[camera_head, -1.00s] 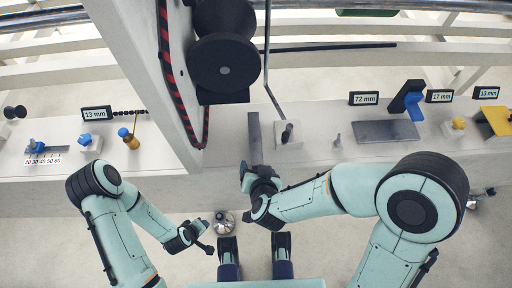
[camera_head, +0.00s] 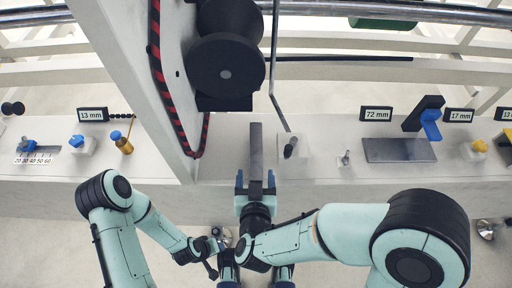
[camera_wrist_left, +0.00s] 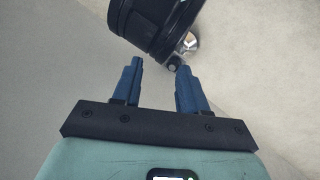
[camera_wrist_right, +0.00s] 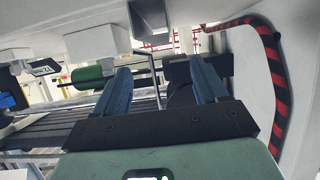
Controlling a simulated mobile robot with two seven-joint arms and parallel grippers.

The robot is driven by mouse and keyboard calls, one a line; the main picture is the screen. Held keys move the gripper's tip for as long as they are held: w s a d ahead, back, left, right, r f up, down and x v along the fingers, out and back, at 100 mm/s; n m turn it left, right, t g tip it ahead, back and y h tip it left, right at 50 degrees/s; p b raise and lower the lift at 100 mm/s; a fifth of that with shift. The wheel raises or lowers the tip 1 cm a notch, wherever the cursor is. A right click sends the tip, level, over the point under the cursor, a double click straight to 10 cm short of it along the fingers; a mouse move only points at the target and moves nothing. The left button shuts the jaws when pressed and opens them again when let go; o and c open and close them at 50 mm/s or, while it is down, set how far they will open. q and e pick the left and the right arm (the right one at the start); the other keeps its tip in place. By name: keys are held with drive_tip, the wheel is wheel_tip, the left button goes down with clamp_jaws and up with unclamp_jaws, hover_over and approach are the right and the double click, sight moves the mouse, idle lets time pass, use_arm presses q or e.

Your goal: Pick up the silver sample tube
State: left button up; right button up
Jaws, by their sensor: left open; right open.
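I cannot tell for sure which thing is the silver sample tube. A small silver upright piece (camera_head: 346,158) stands on the white bench right of centre. A dark grey cylinder (camera_head: 290,148) leans in a pale block left of it. My right gripper (camera_head: 255,182) is open at the bench's front edge, pointing at the near end of a flat grey strip (camera_head: 256,148); its fingers also show in the right wrist view (camera_wrist_right: 160,88). My left gripper (camera_wrist_left: 159,68) is open and empty, low in front of the bench, near my right arm.
A grey plate (camera_head: 399,150), blue lever (camera_head: 430,125) and yellow knob (camera_head: 478,147) stand right. Blue and orange knobs (camera_head: 122,143) stand left.

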drive_tip(key=b, duration=0.1)
approach(256, 150)
drive_tip(key=x, duration=0.2)
drive_tip(key=shift+w+f, duration=0.15)
drive_tip(key=shift+f, duration=0.2)
drive_tip(key=b+x, duration=0.2)
drive_tip(key=x, duration=0.2)
drive_tip(key=shift+w, duration=0.3)
drive_tip(key=shift+w+f, duration=0.15)
drive_tip(key=shift+w, duration=0.35)
use_arm(q)
drive_tip(key=w+a+f+t, duration=0.1)
drive_tip(key=w+a+f, duration=0.1)
drive_tip(key=w+f, duration=0.2)
drive_tip(key=shift+a+f+y, duration=0.2)
drive_tip(key=shift+a+y, duration=0.2)
drive_tip(key=shift+w, duration=0.1)
use_arm(e)
clamp_jaws()
